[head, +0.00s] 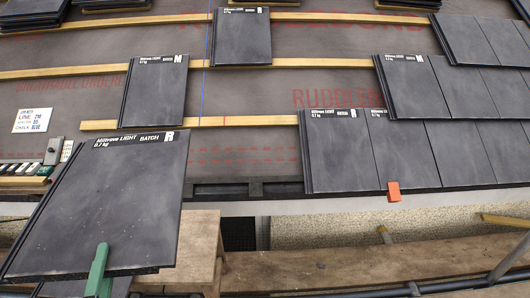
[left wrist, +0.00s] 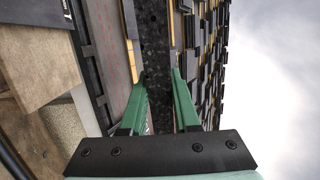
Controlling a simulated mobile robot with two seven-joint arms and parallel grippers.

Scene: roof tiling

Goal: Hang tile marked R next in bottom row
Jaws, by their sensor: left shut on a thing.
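The dark tile marked R (head: 110,200) is at the lower left of the head view, tilted, its label towards the top. My left gripper (head: 100,262) is shut on its lower edge; in the left wrist view the green fingers (left wrist: 160,80) stand on both sides of the dark tile edge (left wrist: 155,45). The bottom row's leftmost hung tile (head: 340,155) is at right centre. Left of it the bottom batten (head: 255,121) is bare. My right gripper is not in view.
An orange block (head: 393,191) sits at the bottom row's lower edge. A sign (head: 35,120) lies at left. A blue line (head: 206,60) runs down the underlay. Wooden planks (head: 330,268) lie below the eave.

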